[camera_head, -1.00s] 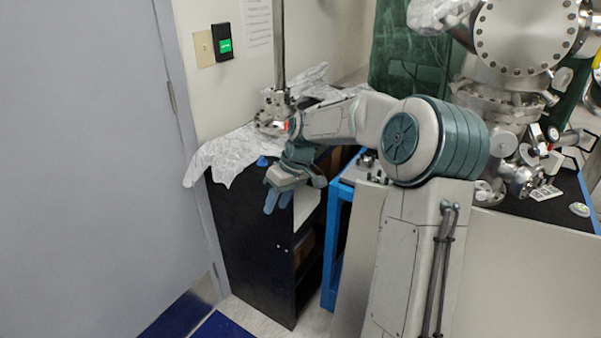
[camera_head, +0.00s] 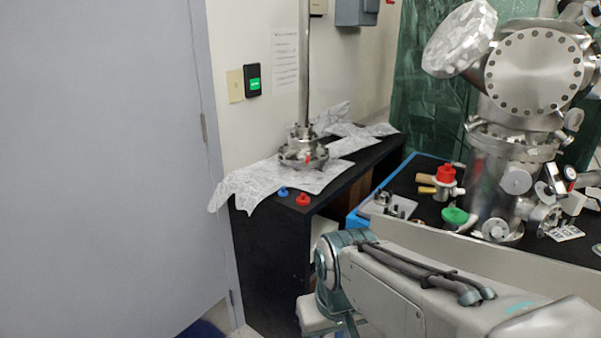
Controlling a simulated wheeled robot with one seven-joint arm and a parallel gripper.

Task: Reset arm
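My arm (camera_head: 410,290) lies low across the bottom right of the head view, in front of the benches. Its wrist end (camera_head: 335,260) hangs beside the front of the black cabinet, below the cabinet's top. My gripper is at or below the lower edge of the picture. Its fingers do not show, so whether it holds anything is hidden.
A black cabinet (camera_head: 262,262) bears crumpled foil (camera_head: 262,186), a metal flange with a rod (camera_head: 304,150), a blue knob (camera_head: 283,192) and a red knob (camera_head: 303,199). A steel vacuum chamber (camera_head: 495,170) stands on the right bench. A grey door (camera_head: 100,170) fills the left.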

